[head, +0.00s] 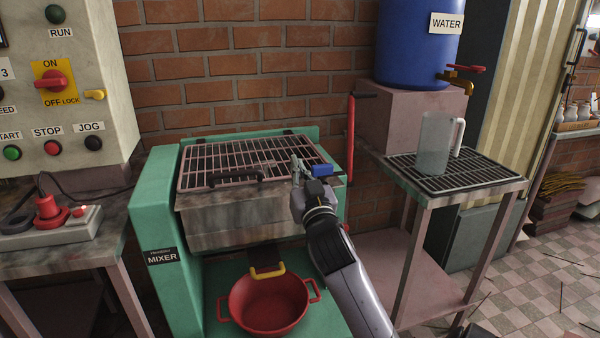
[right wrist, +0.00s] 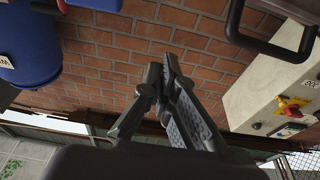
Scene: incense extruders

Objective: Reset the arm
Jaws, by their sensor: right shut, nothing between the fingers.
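My right gripper (head: 296,168) is shut and empty in the head view, raised in front of the right part of the mixer's grate lid. Its arm comes up from the bottom of the picture. In the right wrist view its fingers (right wrist: 165,85) are together against the brick wall, with nothing between them. The green mixer (head: 160,220) stands in the middle with its grate lid (head: 225,160) down. My left gripper is not in view.
A red pot (head: 268,305) sits low in the mixer's front. A control panel (head: 75,110) and a table with a red plug (head: 48,212) are at left.

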